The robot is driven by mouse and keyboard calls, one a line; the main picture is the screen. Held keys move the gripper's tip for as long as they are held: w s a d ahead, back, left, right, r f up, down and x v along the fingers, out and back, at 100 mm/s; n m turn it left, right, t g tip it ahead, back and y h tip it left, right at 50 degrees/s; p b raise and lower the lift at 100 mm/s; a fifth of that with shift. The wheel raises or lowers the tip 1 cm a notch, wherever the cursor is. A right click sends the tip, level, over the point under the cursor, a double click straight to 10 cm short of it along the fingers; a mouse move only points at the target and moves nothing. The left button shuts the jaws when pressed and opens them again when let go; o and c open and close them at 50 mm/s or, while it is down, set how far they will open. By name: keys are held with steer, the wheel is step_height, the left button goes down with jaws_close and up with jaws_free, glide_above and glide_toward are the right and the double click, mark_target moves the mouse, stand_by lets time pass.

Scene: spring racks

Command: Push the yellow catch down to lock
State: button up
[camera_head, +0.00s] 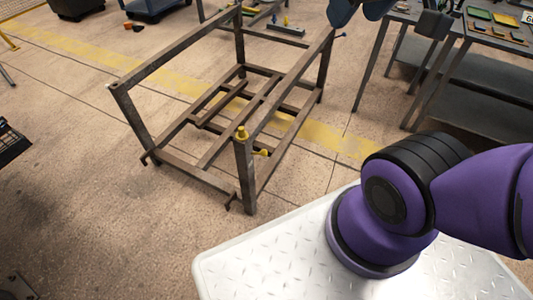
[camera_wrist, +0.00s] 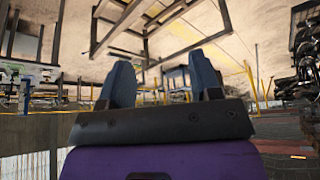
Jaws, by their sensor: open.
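A dark metal rack frame (camera_head: 187,159) stands on the floor in the head view. A yellow catch (camera_head: 241,133) sits on top of its near corner post, with a smaller yellow knob (camera_head: 263,152) just beside it. My gripper (camera_wrist: 160,68) shows in the wrist view with its two blue-grey fingers apart and nothing between them. Dark blue shapes at the top edge of the head view look like its fingers, well away from the near catch. In the wrist view the dark bars of a frame (camera_wrist: 130,18) show beyond the fingers; no catch is clear there.
My purple arm rises from my white base at lower right. Grey tables (camera_head: 475,65) holding small items stand at upper right. A blue cart (camera_head: 151,9) is at the top left. Floor to the left of the rack is mostly clear, crossed by a yellow stripe (camera_head: 85,55).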

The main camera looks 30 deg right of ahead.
steer(key=shift+w, duration=0.1)
steer(key=shift+c, duration=0.2)
steer(key=n+g, duration=0.4)
steer(key=g, duration=0.1)
glide_above(264, 152)
steer(key=shift+y, duration=0.3)
steer(key=f, duration=5.6)
steer(key=shift+w+d+f, duration=0.3)
steer(key=shift+w+d, duration=0.05)
steer(key=f, duration=0.9)
steer(key=shift+a+f, duration=0.2)
steer(key=shift+f, duration=0.2)
steer(key=shift+c, duration=0.2)
